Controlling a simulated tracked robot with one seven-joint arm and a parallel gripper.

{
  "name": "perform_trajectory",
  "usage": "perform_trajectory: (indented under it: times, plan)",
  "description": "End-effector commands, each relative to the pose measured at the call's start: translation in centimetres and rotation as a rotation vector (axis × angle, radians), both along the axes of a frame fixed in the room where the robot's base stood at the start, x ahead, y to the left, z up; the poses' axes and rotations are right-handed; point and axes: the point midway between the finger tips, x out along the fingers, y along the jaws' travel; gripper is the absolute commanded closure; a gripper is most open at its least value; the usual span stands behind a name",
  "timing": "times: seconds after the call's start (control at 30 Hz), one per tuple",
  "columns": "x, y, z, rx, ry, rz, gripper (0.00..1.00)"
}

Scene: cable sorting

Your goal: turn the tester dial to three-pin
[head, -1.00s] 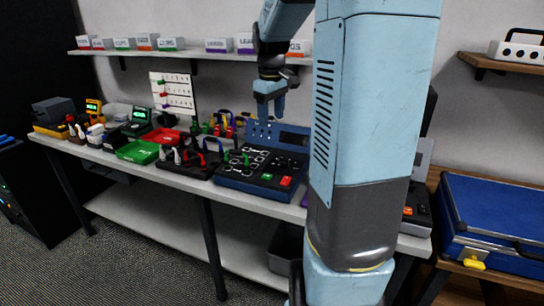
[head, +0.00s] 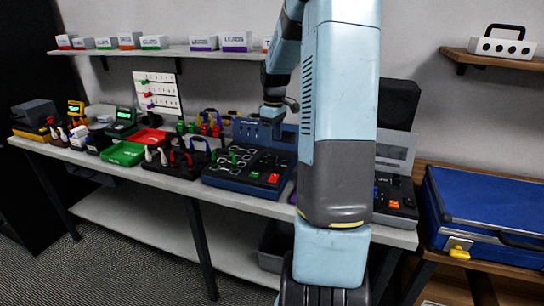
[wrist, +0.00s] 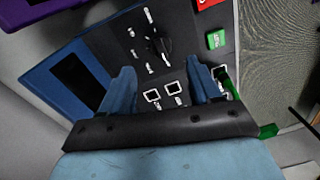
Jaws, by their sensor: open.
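The tester (head: 228,181) is a blue case with a dark panel, standing on the long bench in the head view. It also fills much of the wrist view (wrist: 60,45). A black dial (wrist: 158,44) with white marks around it shows there, beyond my fingertips; its pointer's setting is too small to read. My gripper (head: 272,118) is above the back of the tester panel in the head view. In the wrist view my gripper (wrist: 162,78) is open and empty, its blue fingers apart, with white-framed sockets (wrist: 152,96) showing between them. The fingers look clear of the dial.
A green button (wrist: 216,39) and a red button (wrist: 207,3) sit near the dial. Green plugs (wrist: 268,131) stand at the panel's right. Left of the tester are a dark rack (head: 160,173) of leads and a green tray (head: 122,153). A blue case (head: 490,205) stands right.

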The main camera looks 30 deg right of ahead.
Motion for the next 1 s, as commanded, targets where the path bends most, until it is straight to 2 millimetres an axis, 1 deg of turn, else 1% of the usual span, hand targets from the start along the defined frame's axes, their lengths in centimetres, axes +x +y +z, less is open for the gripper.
perform_trajectory:
  times: [0.03,0.2,0.3,0.43,0.6,0.9,1.0]
  plan:
    - [-0.1,0.1,-1.0,0.003,0.004,0.0,0.38]
    - [-0.1,0.2,-3.9,0.002,0.003,0.0,0.38]
    - [-0.2,0.4,-5.4,0.002,0.002,0.0,0.38]
    - [-0.2,0.4,-6.8,0.001,0.002,0.0,0.38]
    - [-0.2,0.4,-7.6,0.0,0.0,0.0,0.38]
    - [-0.2,0.4,-7.8,0.0,0.0,-0.001,0.38]
    - [-0.2,0.4,-7.8,0.0,0.0,-0.001,0.47]
